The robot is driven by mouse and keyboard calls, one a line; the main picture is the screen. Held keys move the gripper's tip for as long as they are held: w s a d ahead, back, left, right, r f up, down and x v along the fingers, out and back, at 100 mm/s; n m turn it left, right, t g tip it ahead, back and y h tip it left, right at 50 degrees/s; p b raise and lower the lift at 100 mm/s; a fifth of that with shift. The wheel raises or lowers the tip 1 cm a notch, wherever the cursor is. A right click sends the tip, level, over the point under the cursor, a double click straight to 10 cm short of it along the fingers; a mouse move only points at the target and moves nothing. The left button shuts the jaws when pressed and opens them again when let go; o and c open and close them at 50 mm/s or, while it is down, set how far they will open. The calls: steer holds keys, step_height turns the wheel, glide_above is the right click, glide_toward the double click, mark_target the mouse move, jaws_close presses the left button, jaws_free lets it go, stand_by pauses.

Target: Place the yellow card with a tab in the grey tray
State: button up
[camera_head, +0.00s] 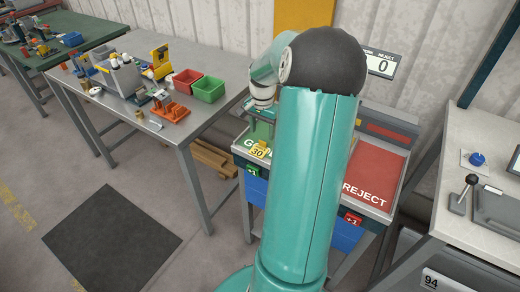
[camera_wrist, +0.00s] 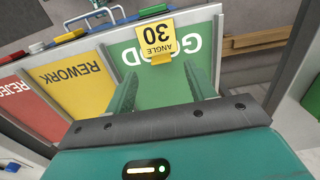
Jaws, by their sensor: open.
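The yellow card, marked "ANGLE 30" (camera_wrist: 155,36), is over the green GOOD section in the wrist view. Its small tab points toward my gripper. In the head view the card (camera_head: 258,151) shows at the left end of the sorting stand, just below my gripper (camera_head: 262,131). In the wrist view my gripper (camera_wrist: 161,73) is open, with green fingers apart on either side of the tab's line. The card's main face lies beyond the fingertips, and nothing is held. A grey tray-like piece (camera_head: 497,213) sits on the right bench, partly cut off by the picture edge.
The sorting stand has a yellow REWORK section (camera_wrist: 75,75) and a red REJECT section (camera_head: 372,172). A lever (camera_head: 466,192) and a blue button (camera_head: 477,159) stand on the right bench. The left table (camera_head: 190,118) holds red and green bins and tools. My arm hides the stand's middle.

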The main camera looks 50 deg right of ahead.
mark_target(259, 149)
step_height(259, 149, down, 5)
steer(key=shift+d, duration=0.15)
steer(key=c, duration=1.1)
steer(key=shift+r, duration=0.1)
steer(key=shift+c, duration=0.2)
